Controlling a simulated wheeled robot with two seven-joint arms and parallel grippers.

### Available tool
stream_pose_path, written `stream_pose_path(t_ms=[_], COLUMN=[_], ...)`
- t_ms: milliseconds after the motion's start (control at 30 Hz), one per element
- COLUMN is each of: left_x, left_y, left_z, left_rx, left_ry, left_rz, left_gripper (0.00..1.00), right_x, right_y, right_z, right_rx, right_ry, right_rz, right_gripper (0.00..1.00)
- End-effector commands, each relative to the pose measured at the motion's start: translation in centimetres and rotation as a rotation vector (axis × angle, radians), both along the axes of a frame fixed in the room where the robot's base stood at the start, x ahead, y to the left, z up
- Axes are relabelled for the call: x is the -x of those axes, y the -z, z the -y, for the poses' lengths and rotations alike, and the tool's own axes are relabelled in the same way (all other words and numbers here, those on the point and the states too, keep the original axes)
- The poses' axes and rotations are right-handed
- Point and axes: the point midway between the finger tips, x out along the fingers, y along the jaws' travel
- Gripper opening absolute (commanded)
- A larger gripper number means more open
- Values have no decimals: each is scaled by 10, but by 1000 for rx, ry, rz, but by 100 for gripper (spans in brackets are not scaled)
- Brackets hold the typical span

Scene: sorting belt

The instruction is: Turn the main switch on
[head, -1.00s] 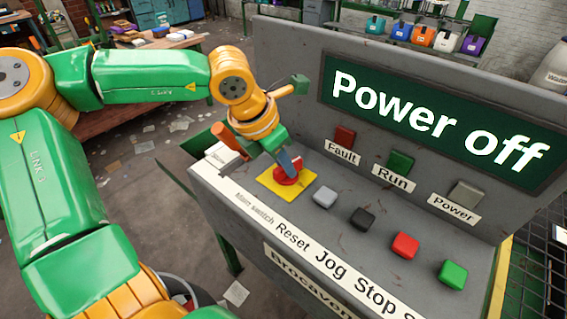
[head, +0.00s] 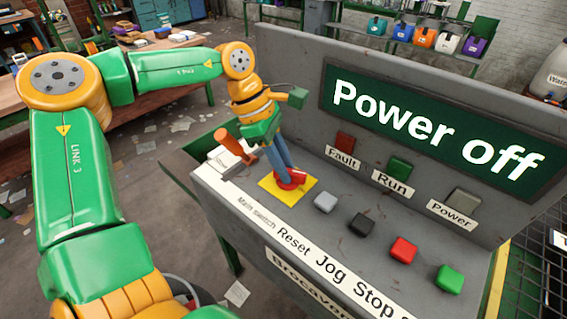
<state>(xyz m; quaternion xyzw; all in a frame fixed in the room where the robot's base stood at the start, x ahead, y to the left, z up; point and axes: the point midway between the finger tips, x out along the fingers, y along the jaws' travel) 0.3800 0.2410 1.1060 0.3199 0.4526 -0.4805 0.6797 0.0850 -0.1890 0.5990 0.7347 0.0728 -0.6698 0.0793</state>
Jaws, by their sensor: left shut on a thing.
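The main switch (head: 291,180) is a red knob on a yellow plate (head: 286,197) at the left end of the grey control panel. My left gripper (head: 285,174) comes down on it from above, with its blue-grey fingers shut on the red knob. The fingers partly hide the knob. The display (head: 436,125) reads "Power off". The Power lamp (head: 464,201) looks grey and unlit. My right gripper is not in view.
Grey, black, red and green buttons (head: 325,202) run to the right of the switch. An orange-handled lever (head: 229,141) stands close to the left of my gripper. A low panel back wall rises behind.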

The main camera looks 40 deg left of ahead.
Motion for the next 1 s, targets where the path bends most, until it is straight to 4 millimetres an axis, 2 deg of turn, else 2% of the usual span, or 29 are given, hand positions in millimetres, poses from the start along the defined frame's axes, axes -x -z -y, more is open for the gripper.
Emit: stream_pose_path(t_ms=[500,1000], left_x=[-2,-2], left_y=[0,1], left_z=[0,0], left_rx=[-1,-1], left_ry=[349,436], left_rz=[0,1], left_gripper=[0,0], right_x=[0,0], right_y=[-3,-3], right_z=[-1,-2], right_rx=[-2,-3], right_ry=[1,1], right_rz=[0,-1], right_gripper=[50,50])
